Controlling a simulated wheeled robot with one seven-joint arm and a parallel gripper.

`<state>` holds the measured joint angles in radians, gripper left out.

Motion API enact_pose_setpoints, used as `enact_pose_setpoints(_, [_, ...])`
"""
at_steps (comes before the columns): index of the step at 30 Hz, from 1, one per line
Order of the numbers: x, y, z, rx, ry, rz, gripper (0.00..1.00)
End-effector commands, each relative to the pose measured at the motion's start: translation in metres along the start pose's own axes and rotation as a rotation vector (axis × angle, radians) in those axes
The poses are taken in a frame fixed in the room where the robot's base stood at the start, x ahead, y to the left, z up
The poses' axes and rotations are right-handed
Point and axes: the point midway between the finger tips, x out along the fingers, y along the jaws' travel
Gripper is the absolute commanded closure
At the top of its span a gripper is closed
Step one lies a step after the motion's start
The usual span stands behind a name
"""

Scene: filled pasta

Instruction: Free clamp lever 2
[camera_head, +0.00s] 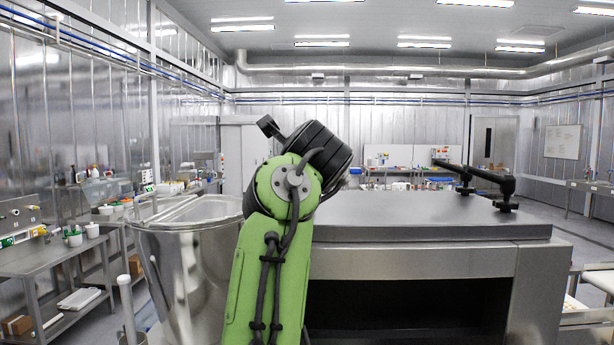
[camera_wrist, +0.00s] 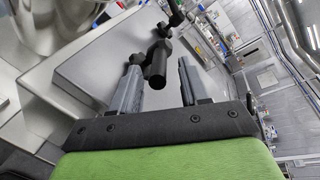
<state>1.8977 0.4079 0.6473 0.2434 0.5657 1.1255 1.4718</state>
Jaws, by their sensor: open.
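Two black clamp levers stand on the steel machine top (camera_head: 400,215). In the head view the farther lever (camera_head: 453,170) and the nearer lever (camera_head: 490,176) are near its right end. Neither carries a readable number, so I cannot tell which is lever 2. In the wrist view one black lever (camera_wrist: 156,66) shows between the fingers of my gripper (camera_wrist: 159,66), its round end facing the camera. The other lever (camera_wrist: 172,14) lies farther off. My gripper is open, with space beside the lever; contact cannot be judged. In the head view my arm hides the gripper.
A large steel vessel (camera_head: 185,265) stands left of the machine, close to my arm. A steel side table (camera_head: 45,265) with small containers is at the far left. A dark opening (camera_head: 410,308) is below the machine top.

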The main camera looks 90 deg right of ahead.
Motion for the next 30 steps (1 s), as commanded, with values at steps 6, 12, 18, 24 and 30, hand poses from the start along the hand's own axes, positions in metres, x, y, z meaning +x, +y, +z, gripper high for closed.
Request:
enact_pose_setpoints(6, [-0.064,0.001,-0.002,0.000,0.001,-0.007,0.55])
enact_pose_setpoints(12, [-0.112,0.001,-0.001,0.000,0.001,-0.002,0.55])
enact_pose_setpoints(18, [-0.129,0.001,-0.001,0.000,0.000,0.001,0.55])
enact_pose_setpoints(24, [-0.129,0.001,-0.001,0.000,0.000,0.001,0.55])
enact_pose_setpoints(30, [-0.129,0.001,-0.001,0.000,0.000,0.001,0.55])
